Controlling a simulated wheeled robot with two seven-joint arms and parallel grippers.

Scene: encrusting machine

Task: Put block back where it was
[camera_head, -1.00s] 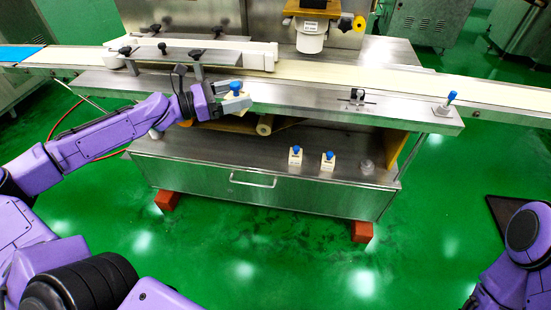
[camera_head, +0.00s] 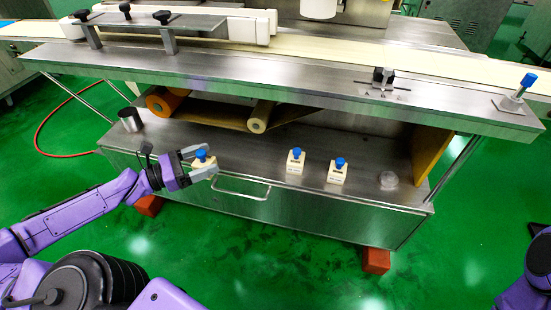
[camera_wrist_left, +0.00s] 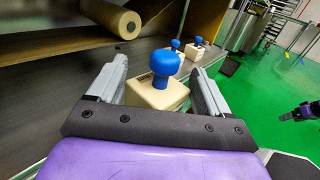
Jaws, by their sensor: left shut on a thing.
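The block (camera_head: 203,165) is cream with a blue round knob on top. My left gripper (camera_head: 199,162) is shut on it, one finger on each side. In the left wrist view the block (camera_wrist_left: 157,96) stands upright between the two grey fingers (camera_wrist_left: 157,84). It is over the left part of the lower steel shelf (camera_head: 245,148), near its front edge; I cannot tell whether its base touches the shelf. Two similar blocks with blue knobs, a left one (camera_head: 295,166) and a right one (camera_head: 337,175), stand on the shelf to its right.
A roller (camera_head: 258,118) and the steel ledge (camera_head: 260,82) of the conveyor overhang the shelf's back. Shelf between the held block and the left block is clear.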

